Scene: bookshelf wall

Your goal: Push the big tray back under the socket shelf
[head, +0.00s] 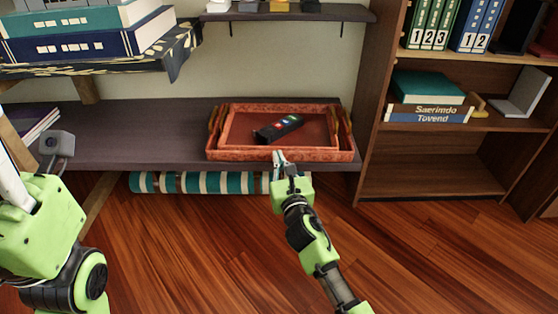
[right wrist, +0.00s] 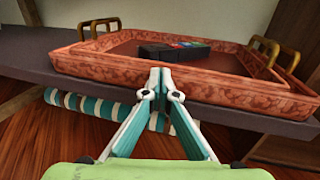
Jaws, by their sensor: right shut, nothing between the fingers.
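The big tray (head: 220,154) is reddish-brown with brass handles at its left and right ends. It sits on the dark lower shelf, its front wall near the shelf's front edge; it also shows in the right wrist view (right wrist: 225,88). A smaller reddish tray (head: 228,130) appears nested in it, with a black device (head: 278,128) lying inside. The socket shelf (head: 345,13) is above and behind. My right gripper (head: 279,156) is shut and empty, its tips at the big tray's front wall; contact is unclear. My left gripper (head: 12,180) is partly cut off at the left edge.
Books (head: 95,42) lie on a patterned board at upper left. A wooden bookcase (head: 430,175) stands close on the right.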

